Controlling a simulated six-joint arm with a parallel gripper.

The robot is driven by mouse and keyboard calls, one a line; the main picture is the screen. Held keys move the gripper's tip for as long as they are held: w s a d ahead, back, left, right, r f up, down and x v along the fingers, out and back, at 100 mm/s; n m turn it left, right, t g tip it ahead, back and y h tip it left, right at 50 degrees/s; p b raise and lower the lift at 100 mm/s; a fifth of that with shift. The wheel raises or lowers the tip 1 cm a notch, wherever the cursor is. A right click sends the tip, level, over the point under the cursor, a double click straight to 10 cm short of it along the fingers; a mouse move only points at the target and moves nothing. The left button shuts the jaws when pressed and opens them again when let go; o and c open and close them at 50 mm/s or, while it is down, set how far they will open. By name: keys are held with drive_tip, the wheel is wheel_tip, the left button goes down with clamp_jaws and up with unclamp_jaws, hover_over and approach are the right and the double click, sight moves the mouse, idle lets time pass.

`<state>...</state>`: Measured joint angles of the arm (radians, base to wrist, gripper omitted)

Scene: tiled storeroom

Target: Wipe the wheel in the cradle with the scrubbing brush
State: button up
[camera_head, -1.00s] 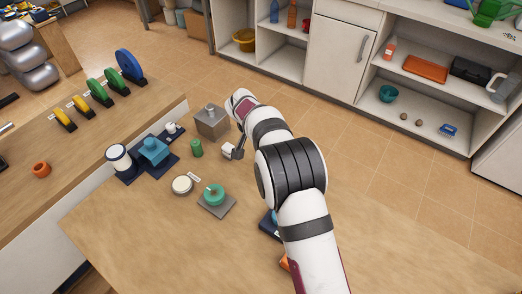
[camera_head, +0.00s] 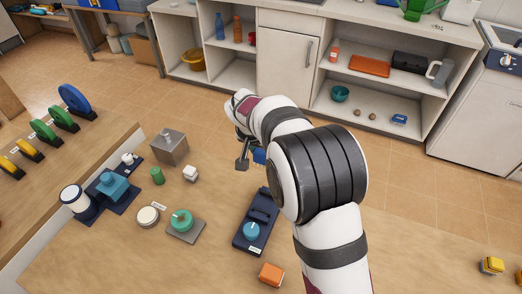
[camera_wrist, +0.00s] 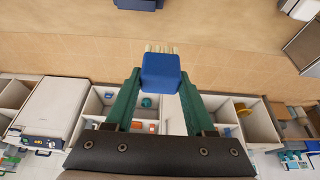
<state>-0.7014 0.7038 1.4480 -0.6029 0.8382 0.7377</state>
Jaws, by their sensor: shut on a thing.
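My gripper (camera_wrist: 160,82) is shut on a blue scrubbing brush (camera_wrist: 160,70) with pale bristles pointing away from the jaws. In the head view the brush (camera_head: 259,156) shows as a small blue patch beside my gripper (camera_head: 246,160), raised near the table's far edge and partly hidden by my arm. Several wheels stand upright in dark holders on the left counter: a blue wheel (camera_head: 75,98), green wheels (camera_head: 64,117) and yellow wheels (camera_head: 29,149). I cannot tell which one the cradle holds. The brush is far from all of them.
A navy tray (camera_head: 262,213) with a blue round piece lies on the table below my gripper. The table's right side is mostly clear.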

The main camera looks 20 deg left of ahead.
drive_tip(key=shift+c, duration=0.6)
drive_tip(key=shift+s+a, duration=0.15)
drive_tip(key=s+a+r+n+y, duration=0.1)
drive_tip(key=s+a+n, duration=0.25)
drive_tip(key=s, duration=0.35)
drive_tip(key=s+a+r+n+g+y, duration=0.1)
drive_tip(key=s+a+n, duration=0.25)
drive_tip(key=s, duration=0.35)
drive_tip(key=s+a+r+n+y, duration=0.1)
drive_tip(key=s+a+n, duration=0.1)
drive_tip(key=s+a, duration=0.35)
drive_tip(key=f, duration=0.2)
drive_tip(key=s+d+f, duration=0.1)
drive_tip(key=f, duration=0.2)
drive_tip(key=d+f, duration=0.1)
drive_tip(key=f, duration=0.2)
drive_tip(key=shift+s+f, duration=0.1)
drive_tip(key=shift+s, duration=0.15)
drive_tip(key=shift+a, duration=0.9)
clamp_jaws()
drive_tip(key=shift+a, duration=2)
drive_tip(key=shift+d, duration=2.85)
wheel_tip(320, 180, up, 8)
